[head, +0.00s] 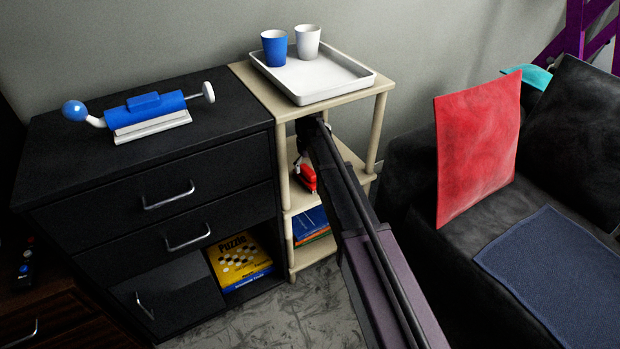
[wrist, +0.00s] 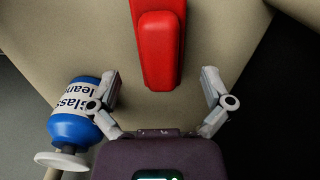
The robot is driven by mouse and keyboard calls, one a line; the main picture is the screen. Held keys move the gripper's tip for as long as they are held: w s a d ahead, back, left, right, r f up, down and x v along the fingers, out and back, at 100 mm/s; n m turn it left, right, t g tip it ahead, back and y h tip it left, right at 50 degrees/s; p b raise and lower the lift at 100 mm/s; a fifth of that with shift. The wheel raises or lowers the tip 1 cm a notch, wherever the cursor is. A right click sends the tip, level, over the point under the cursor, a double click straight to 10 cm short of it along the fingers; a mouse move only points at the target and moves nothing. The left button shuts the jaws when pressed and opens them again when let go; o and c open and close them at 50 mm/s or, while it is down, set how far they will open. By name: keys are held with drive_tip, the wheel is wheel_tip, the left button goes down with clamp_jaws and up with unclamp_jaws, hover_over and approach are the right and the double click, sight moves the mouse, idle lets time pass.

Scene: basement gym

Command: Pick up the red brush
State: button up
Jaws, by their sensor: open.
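The red brush (head: 306,178) lies on the middle shelf of the beige shelf unit, partly hidden by my arm in the head view. In the wrist view the brush (wrist: 159,45) is a long red block at the top centre, its upper end cut off. My gripper (wrist: 160,78) is open and empty. Its two fingertips stand on either side of the brush's near end, with a gap on each side. In the head view my gripper (head: 299,161) is just under the top board, next to the brush.
A blue bottle (wrist: 73,128) with a white label is close to my left finger. The beige unit's top board (head: 248,76) is just above, bearing a white tray (head: 315,80) with two cups. A black dresser (head: 150,165) stands left, a dark sofa (head: 415,160) right.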

sight(308, 177)
drive_tip(key=shift+f, duration=0.1)
drive_tip(key=shift+f+b, duration=2.55)
drive_tip(key=shift+b, duration=0.05)
drive_tip(key=c, duration=1.1)
drive_tip(key=shift+c, duration=0.2)
drive_tip(key=shift+r, duration=0.2)
wheel_tip(308, 177, up, 4)
drive_tip(key=p, duration=0.4)
drive_tip(key=shift+f, duration=0.2)
drive_tip(key=s+d+r+p, duration=0.1)
drive_tip(key=s+d, duration=0.3)
drive_tip(key=s, duration=1.1)
drive_tip(key=shift+s, duration=0.25)
